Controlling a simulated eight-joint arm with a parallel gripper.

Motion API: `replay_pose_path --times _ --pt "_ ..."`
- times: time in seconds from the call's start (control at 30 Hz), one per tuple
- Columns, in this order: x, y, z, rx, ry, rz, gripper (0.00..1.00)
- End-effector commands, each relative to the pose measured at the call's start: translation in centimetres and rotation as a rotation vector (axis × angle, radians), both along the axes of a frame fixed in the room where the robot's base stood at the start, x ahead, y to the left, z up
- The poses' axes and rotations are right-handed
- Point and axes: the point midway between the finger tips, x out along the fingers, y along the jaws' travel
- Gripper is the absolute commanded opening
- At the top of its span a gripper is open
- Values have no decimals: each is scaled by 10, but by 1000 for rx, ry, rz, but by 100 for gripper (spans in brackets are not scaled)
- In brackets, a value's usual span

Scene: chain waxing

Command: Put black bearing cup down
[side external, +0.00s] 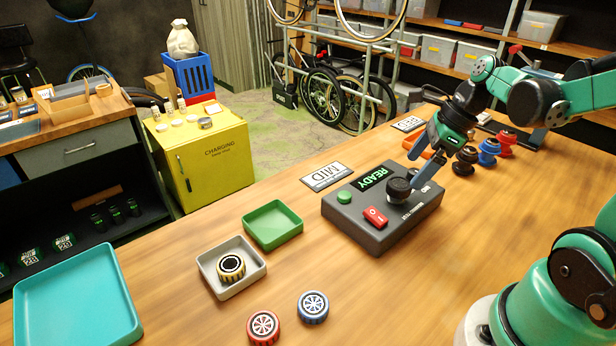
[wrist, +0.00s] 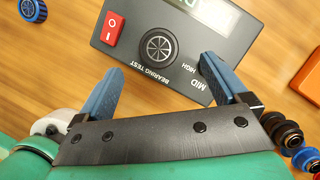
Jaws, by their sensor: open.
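The black bearing cup (side external: 399,187) sits on the raised seat of the dark grey bearing tester (side external: 362,225). In the wrist view the round black cup (wrist: 159,47), with a spoked face, lies just ahead of the space between my fingertips. My gripper (side external: 416,165) is above and beside the cup in the side view, its blue fingers apart. In the wrist view my gripper (wrist: 160,70) is open and empty, and I see no finger touching the cup. In the side view the fingers cover part of the tester's labels.
The tester has a green READY display, a green button (side external: 344,197) and a red switch (side external: 376,217). A grey tray (side external: 210,282) holds a yellow-black cup; a green tray (side external: 273,225) is empty. Red (side external: 264,327) and blue (side external: 313,307) cups stand in front. Black, blue and red parts stand right.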

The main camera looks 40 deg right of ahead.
Motion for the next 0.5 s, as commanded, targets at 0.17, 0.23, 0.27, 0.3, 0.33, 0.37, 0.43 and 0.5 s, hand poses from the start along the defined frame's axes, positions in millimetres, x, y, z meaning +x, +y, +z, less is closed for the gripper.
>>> replay_pose_path --times 0.17,0.23,0.27,0.3,0.33,0.37,0.43,0.5 --pt "7 5 -20 1 0 4 94" --pt "9 7 -27 1 -2 3 94" --pt "10 8 -29 1 -1 2 94" --pt "11 8 -32 1 -1 2 94" --pt "11 9 -34 1 -2 3 94" --pt "11 9 -35 1 -2 3 94" --pt "12 10 -38 1 -2 3 94" --pt "12 10 -39 2 -2 3 94"
